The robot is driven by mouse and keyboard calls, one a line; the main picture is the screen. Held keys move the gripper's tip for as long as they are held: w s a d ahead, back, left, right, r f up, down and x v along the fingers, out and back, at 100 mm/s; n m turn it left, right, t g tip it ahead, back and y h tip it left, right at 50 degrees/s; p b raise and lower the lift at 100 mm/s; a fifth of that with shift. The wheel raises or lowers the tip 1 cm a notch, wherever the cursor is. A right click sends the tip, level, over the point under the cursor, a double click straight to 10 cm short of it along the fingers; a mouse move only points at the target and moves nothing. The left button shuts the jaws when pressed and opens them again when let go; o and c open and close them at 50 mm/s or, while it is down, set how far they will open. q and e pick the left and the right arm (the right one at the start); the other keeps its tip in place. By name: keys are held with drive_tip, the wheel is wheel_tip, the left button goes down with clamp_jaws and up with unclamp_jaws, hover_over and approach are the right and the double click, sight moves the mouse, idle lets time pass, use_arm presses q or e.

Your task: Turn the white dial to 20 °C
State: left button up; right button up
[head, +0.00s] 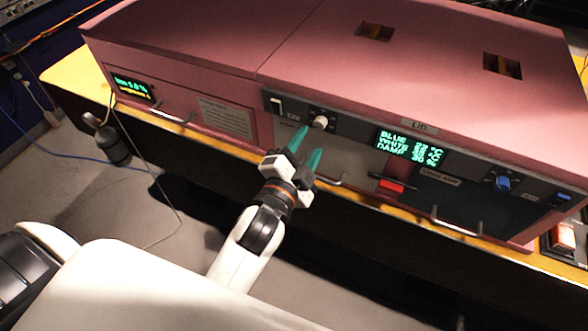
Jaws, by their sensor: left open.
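The white dial (320,122) is a small round knob on the dark left part of the pink enclosure's front panel. My left gripper (307,143) has green fingertips and is open, just below and to the left of the dial in the picture. Its fingers are apart and nothing shows between them. I cannot tell how far it is from the panel. The display (412,147) shows green lines for BLUE, WHITE and DAMP with °C values, too small to read surely. My right gripper is not in view.
A blue dial (503,184) sits on the panel's right side. A red tab (391,185) and metal handles (447,221) stick out along the front. The pink lid (330,60) has two cutouts. A small second display (132,87) is at left.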

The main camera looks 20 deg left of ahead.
use_arm(q)
drive_tip(key=s+b, duration=0.2)
drive_tip(key=s, duration=0.5)
drive_tip(key=shift+s+a, duration=0.15)
drive_tip(key=shift+s, duration=0.15)
drive_tip(key=w+d+f+n+g+h+b, duration=0.1)
drive_tip(key=d+f+g, duration=0.1)
drive_tip(key=f, duration=0.9)
drive_tip(key=d+f+g, duration=0.1)
drive_tip(key=f+g, duration=0.2)
drive_tip(key=f, duration=0.9)
drive_tip(key=s+f+n+g+b, duration=0.1)
drive_tip(key=s+f+g, duration=0.15)
drive_tip(key=f, duration=0.65)
drive_tip(key=s+f+n+g, duration=0.1)
drive_tip(key=s+f, duration=0.2)
drive_tip(key=f, duration=0.7)
drive_tip(key=s+a+f+n+g+b, duration=0.1)
drive_tip(key=s+a+f+n+g, duration=0.2)
drive_tip(key=s+f, duration=0.8)
drive_tip(key=s+a+f+n+g+y+b, duration=0.1)
drive_tip(key=s+a+f+n+g, duration=0.2)
drive_tip(key=s+a+f+g, duration=0.2)
drive_tip(key=s+a+f, duration=0.3)
drive_tip(key=s+f, duration=0.4)
drive_tip(key=s, duration=0.3)
drive_tip(key=shift+f+y, duration=0.15)
drive_tip(key=shift+y, duration=0.15)
drive_tip(key=shift+a+g, duration=0.1)
drive_tip(key=shift+g, duration=0.15)
